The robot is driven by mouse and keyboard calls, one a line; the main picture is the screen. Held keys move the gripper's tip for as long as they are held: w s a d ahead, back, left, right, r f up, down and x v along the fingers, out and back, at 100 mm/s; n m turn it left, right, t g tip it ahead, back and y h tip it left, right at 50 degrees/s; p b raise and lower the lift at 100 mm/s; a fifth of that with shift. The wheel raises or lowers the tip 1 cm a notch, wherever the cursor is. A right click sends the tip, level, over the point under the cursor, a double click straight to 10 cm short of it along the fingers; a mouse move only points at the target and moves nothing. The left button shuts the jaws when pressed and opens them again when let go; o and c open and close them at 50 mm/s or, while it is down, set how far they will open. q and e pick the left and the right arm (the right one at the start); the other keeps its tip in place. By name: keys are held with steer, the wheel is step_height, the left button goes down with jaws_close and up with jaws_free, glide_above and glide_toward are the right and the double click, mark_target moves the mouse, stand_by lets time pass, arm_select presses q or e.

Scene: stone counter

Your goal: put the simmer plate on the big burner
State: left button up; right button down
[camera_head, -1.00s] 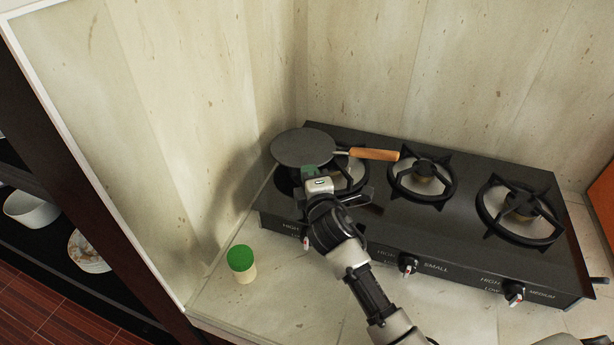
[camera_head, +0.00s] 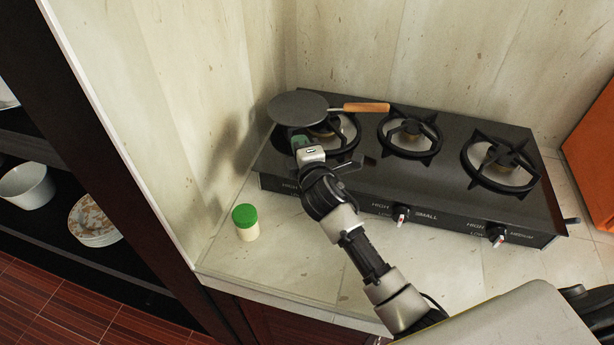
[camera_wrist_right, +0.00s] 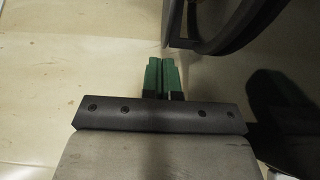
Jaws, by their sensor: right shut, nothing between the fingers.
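The simmer plate (camera_head: 298,107) is a flat dark grey disc with a wooden handle (camera_head: 362,107) pointing right. It lies over the rear left part of the left burner (camera_head: 345,133), off its centre, with its left side reaching past the grate. Whether it rests level is unclear. The middle burner is labelled small and the right one medium; my arm hides the left label. My right gripper (camera_head: 299,141) is shut and empty, just in front of the plate at the stove's left end. In the wrist view its green fingers (camera_wrist_right: 162,76) are together. My left gripper is out of view.
The black stove (camera_head: 440,178) stands against the back wall, with the middle burner (camera_head: 409,136) and right burner (camera_head: 500,163) bare. A green-lidded jar (camera_head: 246,222) stands on the counter in front left. A dark curved part (camera_wrist_right: 215,25), unclear which, is near the fingers.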

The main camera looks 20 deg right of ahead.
steer(key=shift+s+d+f, duration=0.1)
steer(key=shift+s+f, duration=0.05)
steer(key=shift+s, duration=0.4)
steer(key=s, duration=0.2)
steer(key=d, duration=0.1)
steer(key=shift+s+f+b, duration=0.4)
steer(key=s, duration=0.4)
steer(key=shift+a+r, duration=0.25)
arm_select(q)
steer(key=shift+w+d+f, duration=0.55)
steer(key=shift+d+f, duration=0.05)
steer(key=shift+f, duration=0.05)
arm_select(e)
steer(key=shift+s+d, duration=0.1)
steer(key=shift+s, duration=0.05)
steer(key=c, duration=1.8)
jaws_free()
